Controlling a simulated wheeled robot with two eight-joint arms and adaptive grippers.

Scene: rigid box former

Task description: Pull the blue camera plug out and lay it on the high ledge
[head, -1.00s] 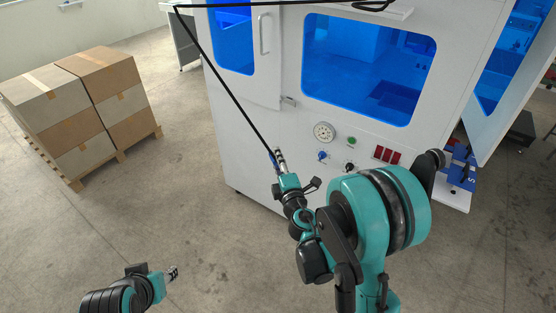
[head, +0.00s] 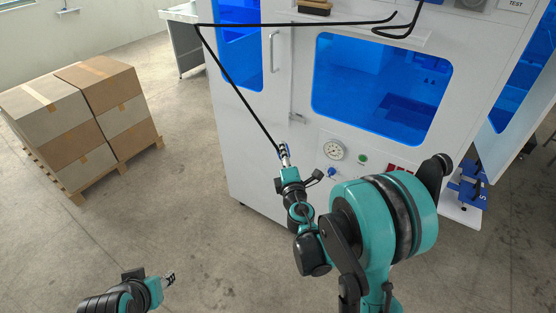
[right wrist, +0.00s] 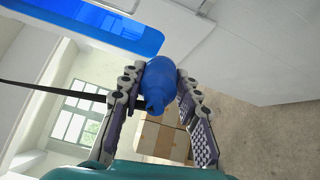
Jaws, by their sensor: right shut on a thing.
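The blue camera plug (right wrist: 160,82) is held between the two fingers of my right gripper (right wrist: 158,98) in the right wrist view. In the head view, my right gripper (head: 284,156) is in front of the white cabinet, left of the gauge, with a bit of blue at its tips. A black cable (head: 238,91) runs from the tips up to the left. The high ledge (head: 350,31) is a white shelf above the blue window, well above the gripper. My left gripper (head: 170,279) is low at the left over the floor; its opening is too small to judge.
The white cabinet (head: 262,172) has a gauge (head: 334,150), a blue knob (head: 333,174) and a door handle (head: 273,52). The cable also lies along the ledge, near a brown block (head: 314,8). Stacked cartons (head: 85,105) stand on a pallet at the left. The floor between is clear.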

